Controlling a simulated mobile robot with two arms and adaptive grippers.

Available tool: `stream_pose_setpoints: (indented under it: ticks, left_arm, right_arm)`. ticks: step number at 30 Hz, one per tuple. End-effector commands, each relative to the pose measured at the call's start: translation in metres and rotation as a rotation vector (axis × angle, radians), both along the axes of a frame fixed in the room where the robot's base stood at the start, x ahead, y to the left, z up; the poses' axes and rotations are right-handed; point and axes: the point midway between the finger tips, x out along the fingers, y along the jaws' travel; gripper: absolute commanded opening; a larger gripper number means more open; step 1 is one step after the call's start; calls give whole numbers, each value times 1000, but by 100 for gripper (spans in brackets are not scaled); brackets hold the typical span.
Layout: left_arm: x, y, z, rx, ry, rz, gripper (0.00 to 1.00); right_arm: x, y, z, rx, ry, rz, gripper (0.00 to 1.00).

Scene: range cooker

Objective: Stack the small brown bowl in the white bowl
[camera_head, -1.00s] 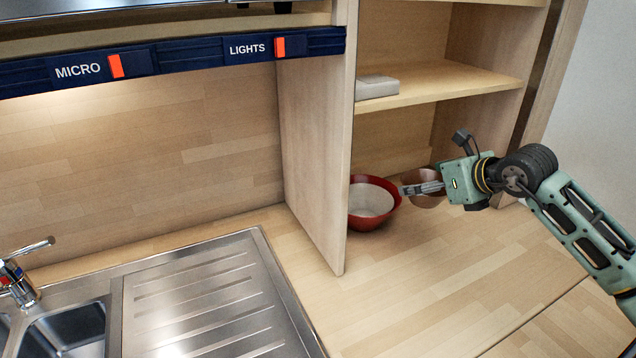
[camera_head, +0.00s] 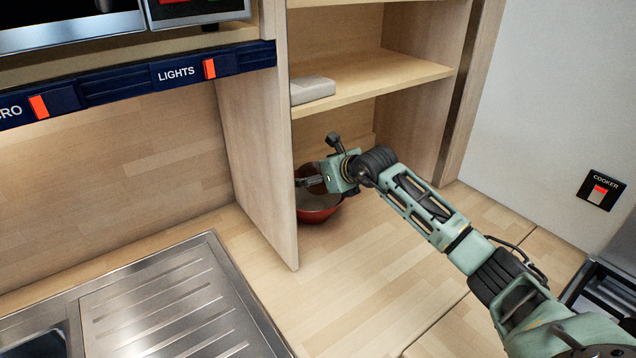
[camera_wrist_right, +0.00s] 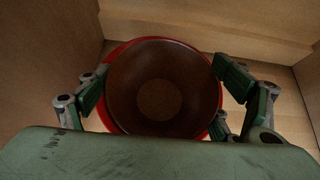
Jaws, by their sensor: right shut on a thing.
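The task's white bowl (camera_head: 318,214) is red outside with a pale inside, and stands on the worktop in the open cupboard bay, partly behind the upright panel. My right gripper (camera_head: 304,182) is over it, shut on the small brown bowl (camera_wrist_right: 160,92). In the right wrist view the brown bowl lies between the fingers, with the red rim (camera_wrist_right: 112,52) showing around it. The brown bowl is over the larger bowl; whether it touches the inside I cannot tell. In the head view the gripper hides much of the brown bowl. My left gripper is not in view.
The upright wooden panel (camera_head: 262,150) stands close on the left of the bowls. A shelf (camera_head: 390,80) with a grey box (camera_head: 312,90) is above. The worktop (camera_head: 340,270) in front is clear. A steel sink drainer (camera_head: 180,310) is at lower left.

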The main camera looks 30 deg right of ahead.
Motion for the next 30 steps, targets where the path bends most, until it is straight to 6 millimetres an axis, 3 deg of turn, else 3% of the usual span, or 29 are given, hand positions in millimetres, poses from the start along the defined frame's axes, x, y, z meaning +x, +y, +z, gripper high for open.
stream_pose_setpoints:
  ticks: [9, 30]
  left_arm:
    - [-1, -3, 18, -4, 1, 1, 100]
    - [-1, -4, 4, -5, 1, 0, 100]
  right_arm:
    - [0, 0, -37, -1, 2, -1, 53]
    - [0, -1, -50, -1, 1, -1, 53]
